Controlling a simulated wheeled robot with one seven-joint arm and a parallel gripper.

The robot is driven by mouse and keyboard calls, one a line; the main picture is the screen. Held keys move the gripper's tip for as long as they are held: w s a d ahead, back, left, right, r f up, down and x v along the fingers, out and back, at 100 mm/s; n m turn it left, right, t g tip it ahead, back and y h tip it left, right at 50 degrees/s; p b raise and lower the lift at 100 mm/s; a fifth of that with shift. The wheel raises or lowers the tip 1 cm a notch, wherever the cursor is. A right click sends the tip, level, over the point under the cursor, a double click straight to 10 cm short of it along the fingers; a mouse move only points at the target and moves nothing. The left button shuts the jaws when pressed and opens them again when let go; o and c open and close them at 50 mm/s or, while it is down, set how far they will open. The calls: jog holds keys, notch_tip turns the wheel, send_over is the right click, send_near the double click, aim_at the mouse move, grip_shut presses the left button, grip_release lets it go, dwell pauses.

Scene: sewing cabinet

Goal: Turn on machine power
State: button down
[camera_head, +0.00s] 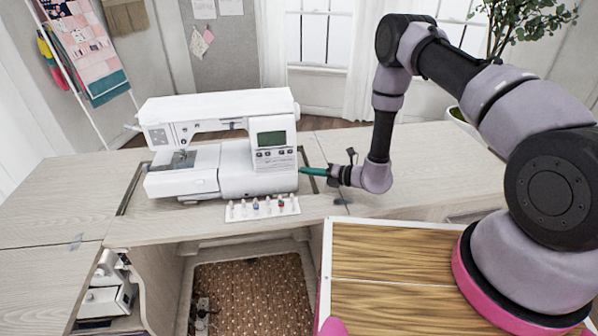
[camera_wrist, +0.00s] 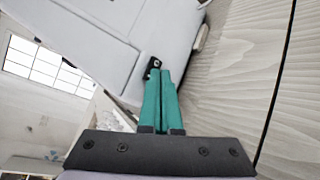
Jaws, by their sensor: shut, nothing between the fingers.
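The white sewing machine (camera_head: 245,180) sits on the cabinet top, with a small screen and buttons on its front right. Its pale side panel (camera_wrist: 110,45) fills the upper left of the wrist view. A small black switch (camera_wrist: 152,65) is set low on that panel. My gripper (camera_head: 303,170) has teal fingers, shut together and empty, pointing left at the machine's right side. In the wrist view my fingertips (camera_wrist: 161,72) are right beside the switch and overlap its lower edge. I cannot tell whether they touch it, or which way the switch is set.
A strip of small spools or bobbins (camera_head: 262,208) lies in front of the machine. The wooden cabinet top (camera_head: 440,160) is clear to the right. An open knee space with a brown patterned floor mat (camera_head: 250,290) is below. A white serger-like machine (camera_head: 105,295) stands lower left.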

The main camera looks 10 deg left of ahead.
dwell(0.4)
jog(key=shift+w+d, duration=0.25)
jog(key=shift+d, duration=0.35)
jog(key=shift+w+d, duration=0.35)
jog(key=shift+d, duration=0.4)
jog(key=shift+w+d, duration=0.3)
jog(key=shift+d, duration=0.5)
jog(key=shift+w+d, duration=0.35)
jog(key=shift+d, duration=0.4)
